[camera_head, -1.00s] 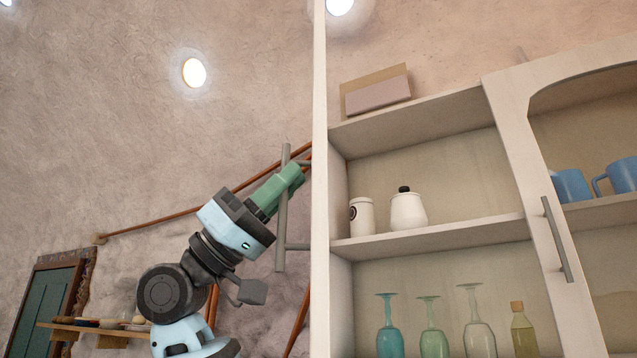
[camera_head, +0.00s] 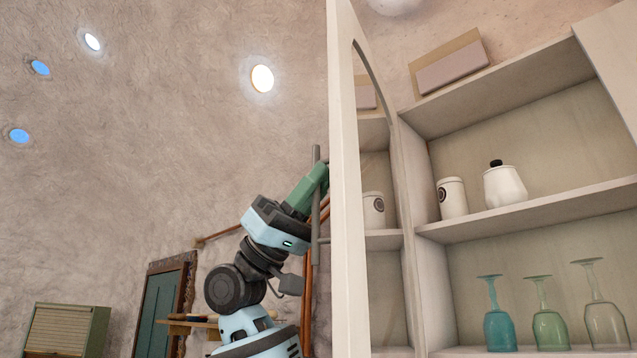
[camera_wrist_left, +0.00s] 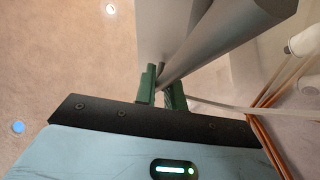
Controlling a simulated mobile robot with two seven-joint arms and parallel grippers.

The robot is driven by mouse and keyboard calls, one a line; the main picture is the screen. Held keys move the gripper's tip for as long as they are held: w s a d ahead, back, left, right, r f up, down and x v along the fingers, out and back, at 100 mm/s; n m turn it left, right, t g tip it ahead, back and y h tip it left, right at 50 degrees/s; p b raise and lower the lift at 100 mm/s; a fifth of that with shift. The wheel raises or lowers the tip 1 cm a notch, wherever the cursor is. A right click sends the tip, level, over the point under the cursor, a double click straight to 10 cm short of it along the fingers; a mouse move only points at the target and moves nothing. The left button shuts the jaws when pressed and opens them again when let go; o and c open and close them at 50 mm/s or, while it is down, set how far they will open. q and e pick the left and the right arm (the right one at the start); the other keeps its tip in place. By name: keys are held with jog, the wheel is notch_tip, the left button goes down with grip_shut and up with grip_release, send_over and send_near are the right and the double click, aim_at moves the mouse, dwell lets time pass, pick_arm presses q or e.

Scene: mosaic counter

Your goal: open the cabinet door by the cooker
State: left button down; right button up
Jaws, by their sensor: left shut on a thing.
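The cabinet door (camera_head: 347,200) is a pale framed panel with a glass pane. It stands swung out from the cabinet (camera_head: 425,270), seen nearly edge-on in the head view, and the shelves behind it are exposed. Its grey bar handle (camera_head: 316,225) is on the door's left face. My left gripper (camera_head: 318,178) is at the upper part of the handle, its green fingers shut on the bar. In the left wrist view the handle (camera_wrist_left: 215,40) runs between the green fingers (camera_wrist_left: 162,88). My right gripper is not in view. The cooker is not in view.
On the shelves are white canisters (camera_head: 453,198), a lidded pot (camera_head: 504,186) and upside-down glasses (camera_head: 499,315). A box (camera_head: 450,68) lies on the cabinet top. A green wall door (camera_head: 158,312) and a small roll-front box (camera_head: 66,330) are at lower left.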

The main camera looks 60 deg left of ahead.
pick_arm(q)
jog(key=c, duration=1.5)
grip_release()
jog(key=shift+f, duration=0.1)
